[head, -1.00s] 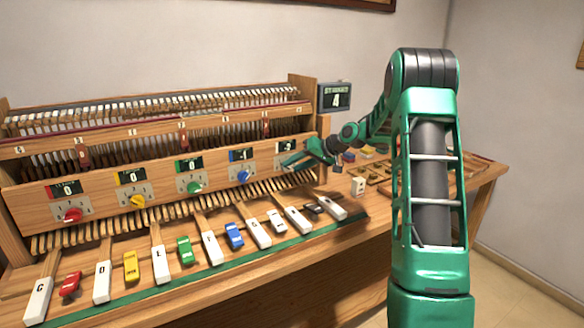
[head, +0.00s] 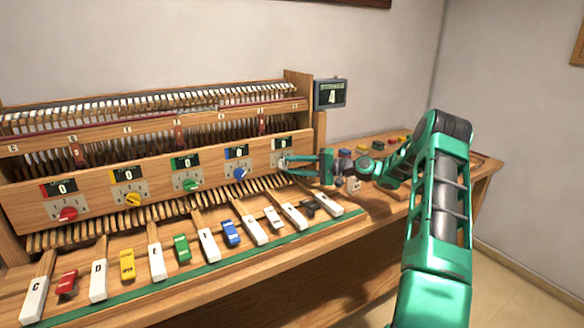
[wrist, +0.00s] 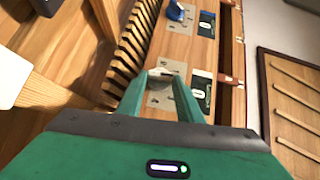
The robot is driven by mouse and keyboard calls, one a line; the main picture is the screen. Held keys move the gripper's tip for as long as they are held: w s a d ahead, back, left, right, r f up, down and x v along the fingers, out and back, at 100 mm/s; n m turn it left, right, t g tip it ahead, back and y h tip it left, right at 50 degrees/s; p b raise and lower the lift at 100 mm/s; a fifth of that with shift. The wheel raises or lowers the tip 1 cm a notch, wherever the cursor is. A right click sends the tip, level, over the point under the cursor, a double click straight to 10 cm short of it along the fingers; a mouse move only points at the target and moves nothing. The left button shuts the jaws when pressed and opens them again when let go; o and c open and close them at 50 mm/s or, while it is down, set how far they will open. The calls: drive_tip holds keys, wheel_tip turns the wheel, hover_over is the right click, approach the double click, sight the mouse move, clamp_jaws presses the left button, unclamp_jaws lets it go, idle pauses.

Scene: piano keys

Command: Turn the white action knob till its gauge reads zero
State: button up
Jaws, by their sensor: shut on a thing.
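The white action knob (wrist: 162,73) sits on the wooden front panel at its right end, on a small pale scale plate. My gripper (wrist: 160,84) is shut on it, with one green finger on either side. In the head view my gripper (head: 285,165) reaches in from the right, and the knob is mostly hidden behind the fingertips. The white knob's dark gauge (head: 283,143) is just above it and also shows in the wrist view (wrist: 202,90). Its figure is too small to read surely.
The blue knob (head: 240,173) is the nearest neighbour, with green, yellow and red knobs further left. Labelled keys stick out below the panel. A small screen (head: 331,94) reading 4 stands at the right end. Small parts lie on the bench to the right.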

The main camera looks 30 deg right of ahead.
drive_tip(key=shift+d+f+m, duration=0.15)
drive_tip(key=shift+f+m, duration=0.15)
drive_tip(key=shift+m, duration=0.1)
drive_tip(key=shift+t+y, duration=0.3)
drive_tip(key=o, duration=1.1)
drive_tip(key=v, duration=1)
drive_tip(key=shift+s+d, duration=0.2)
